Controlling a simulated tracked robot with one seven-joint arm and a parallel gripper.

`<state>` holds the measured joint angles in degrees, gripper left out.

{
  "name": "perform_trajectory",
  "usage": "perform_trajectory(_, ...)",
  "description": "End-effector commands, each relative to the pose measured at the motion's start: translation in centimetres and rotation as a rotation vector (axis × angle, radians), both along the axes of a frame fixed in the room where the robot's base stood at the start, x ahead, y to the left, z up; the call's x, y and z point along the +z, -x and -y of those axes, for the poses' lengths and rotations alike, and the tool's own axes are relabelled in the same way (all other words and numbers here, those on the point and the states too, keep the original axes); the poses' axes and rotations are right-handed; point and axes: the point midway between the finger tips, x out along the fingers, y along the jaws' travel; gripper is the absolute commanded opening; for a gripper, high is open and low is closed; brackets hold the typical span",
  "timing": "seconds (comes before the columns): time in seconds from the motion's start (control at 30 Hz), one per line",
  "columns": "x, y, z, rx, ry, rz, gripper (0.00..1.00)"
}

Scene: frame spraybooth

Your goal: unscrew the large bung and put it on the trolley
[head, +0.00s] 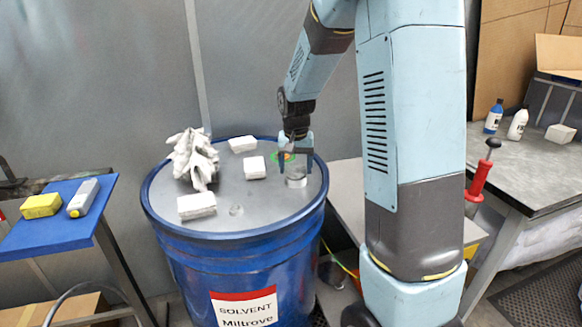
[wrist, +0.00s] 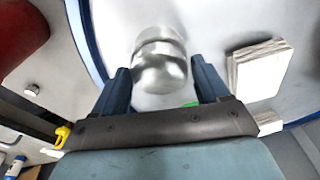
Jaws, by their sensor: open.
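The large bung, a shiny metal cylinder (head: 296,179), stands upright on the grey lid of the blue drum (head: 240,250), near its right side. In the wrist view the bung (wrist: 160,62) shows between the two dark blue fingers of my gripper (wrist: 160,78). My gripper (head: 295,163) points down at the bung and is open, with a finger on either side. I cannot tell whether a finger touches it. A blue-topped stand (head: 62,232) at the left may be the trolley.
White blocks (head: 197,205) and a crumpled white cloth or glove (head: 193,158) lie on the lid. A yellow block (head: 41,206) and a grey bottle (head: 83,198) occupy the blue top; its front part is clear. A grey bench (head: 545,180) stands right.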

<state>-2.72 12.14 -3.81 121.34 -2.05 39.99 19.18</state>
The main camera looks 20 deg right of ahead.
Motion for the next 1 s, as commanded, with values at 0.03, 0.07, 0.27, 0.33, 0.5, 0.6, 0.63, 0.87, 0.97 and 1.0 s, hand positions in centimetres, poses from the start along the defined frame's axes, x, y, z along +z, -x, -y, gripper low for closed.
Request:
perform_trajectory(0.03, 0.00, -0.01, -0.05, -0.027, 0.000, 0.000, 0.75)
perform_trajectory(0.07, -0.01, -0.01, -0.03, -0.043, 0.000, 0.000, 0.75)
perform_trajectory(0.27, -0.01, -0.01, -0.02, -0.102, 0.000, 0.000, 0.75)
perform_trajectory(0.33, -0.01, -0.03, -0.08, -0.147, 0.000, 0.000, 0.75)
perform_trajectory(0.5, -0.01, -0.05, -0.07, -0.301, 0.001, 0.001, 0.75)
perform_trajectory(0.6, -0.01, -0.03, -0.05, -0.389, 0.001, 0.000, 0.75)
perform_trajectory(0.63, -0.01, -0.02, -0.06, -0.411, 0.001, 0.000, 0.75)
perform_trajectory(0.87, -0.01, -0.01, -0.03, -0.495, 0.000, 0.000, 0.75)
perform_trajectory(0.97, -0.01, -0.02, -0.07, -0.561, 0.000, 0.000, 0.75)
perform_trajectory(1.0, -0.01, -0.04, -0.07, -0.598, 0.000, 0.000, 0.75)
